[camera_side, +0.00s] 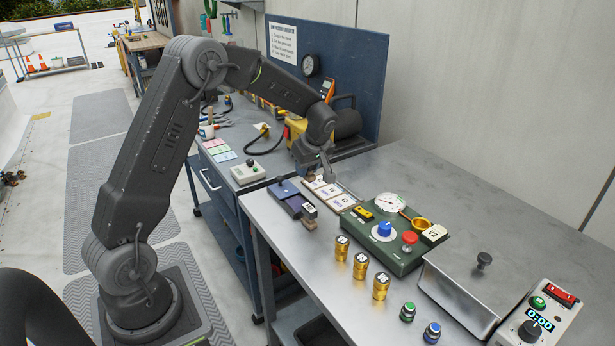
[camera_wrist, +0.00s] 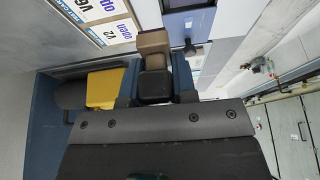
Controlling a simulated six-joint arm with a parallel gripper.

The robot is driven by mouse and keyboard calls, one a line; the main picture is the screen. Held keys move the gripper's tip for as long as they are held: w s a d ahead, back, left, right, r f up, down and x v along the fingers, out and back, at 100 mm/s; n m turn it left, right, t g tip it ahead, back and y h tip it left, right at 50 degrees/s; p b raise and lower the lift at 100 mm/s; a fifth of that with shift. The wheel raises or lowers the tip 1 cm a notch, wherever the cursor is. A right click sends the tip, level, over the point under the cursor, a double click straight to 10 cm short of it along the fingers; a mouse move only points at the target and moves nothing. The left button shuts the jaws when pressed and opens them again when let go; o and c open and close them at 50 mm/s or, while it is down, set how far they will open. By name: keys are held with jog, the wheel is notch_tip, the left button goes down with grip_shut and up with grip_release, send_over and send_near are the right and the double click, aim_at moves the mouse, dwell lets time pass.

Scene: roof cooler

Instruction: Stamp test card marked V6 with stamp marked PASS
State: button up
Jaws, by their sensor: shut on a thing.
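My gripper (camera_side: 317,172) is shut on a brown stamp (camera_wrist: 153,45), holding it beside the row of cards; its label is not readable. Whether it touches anything below is unclear. In the side view the cards lie in a row on a tray (camera_side: 355,207), partly covered by my gripper. A dark blue pad (camera_side: 284,190) lies left of them. Another stamp with a white label (camera_side: 309,210) stands near the pad.
A green test box (camera_side: 385,262) with a gauge, knobs and a brass cup is right of the cards. Brass weights (camera_side: 360,265) stand in front of it. A metal bin (camera_side: 460,297) and a timer (camera_side: 540,318) are at the front right. The table's back is clear.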

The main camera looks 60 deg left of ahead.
send_over(321, 189)
jog(key=d, duration=0.2)
jog(key=shift+s+a+f, duration=0.1)
jog(key=shift+a+f, duration=0.15)
jog(key=shift+f, duration=2.85)
jog(key=shift+f, duration=0.5)
notch_tip(321, 189, up, 7)
